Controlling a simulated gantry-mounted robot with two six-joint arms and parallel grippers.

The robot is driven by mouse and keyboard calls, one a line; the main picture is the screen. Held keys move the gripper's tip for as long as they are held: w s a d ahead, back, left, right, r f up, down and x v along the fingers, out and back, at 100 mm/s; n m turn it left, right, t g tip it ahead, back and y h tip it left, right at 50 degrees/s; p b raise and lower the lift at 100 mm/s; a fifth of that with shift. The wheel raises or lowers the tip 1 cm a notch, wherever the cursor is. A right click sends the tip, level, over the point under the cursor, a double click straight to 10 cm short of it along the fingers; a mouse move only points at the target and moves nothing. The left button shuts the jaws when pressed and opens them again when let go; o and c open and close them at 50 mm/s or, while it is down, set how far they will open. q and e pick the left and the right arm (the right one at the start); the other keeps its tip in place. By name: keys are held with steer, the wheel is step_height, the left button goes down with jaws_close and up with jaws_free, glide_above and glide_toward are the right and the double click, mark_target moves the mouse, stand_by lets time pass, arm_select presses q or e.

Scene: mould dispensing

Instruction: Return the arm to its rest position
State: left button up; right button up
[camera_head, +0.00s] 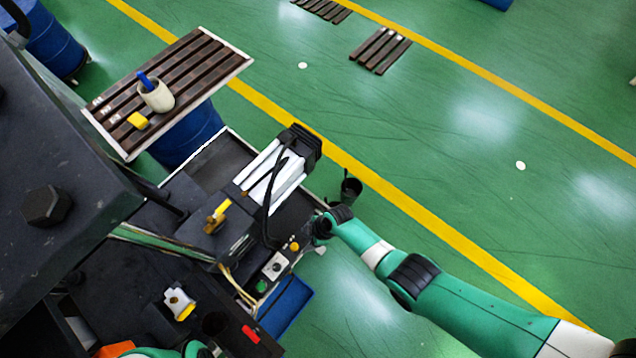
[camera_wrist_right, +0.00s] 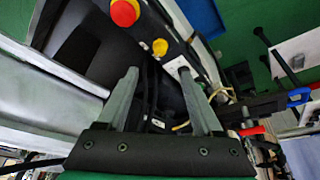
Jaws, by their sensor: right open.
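My right arm (camera_head: 430,285), green with black joints, reaches in from the lower right in the head view. Its gripper (camera_head: 318,232) is beside the right edge of the dark machine and is small and partly hidden there. In the right wrist view the two grey fingers of the right gripper (camera_wrist_right: 157,74) stand apart with nothing held between them. A black cable and dark machine parts show behind the fingers. A bit of green arm shows at the bottom left edge of the head view, but no left gripper can be made out.
The machine carries a white ribbed unit (camera_head: 275,177) and a small button panel (camera_head: 275,266). A red button (camera_wrist_right: 125,12) and yellow button (camera_wrist_right: 160,47) lie beyond the fingers. A slatted table (camera_head: 215,62) holds a white cup (camera_head: 158,98). Green floor right of the machine is mostly clear.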

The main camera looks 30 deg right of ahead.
stand_by(0.3)
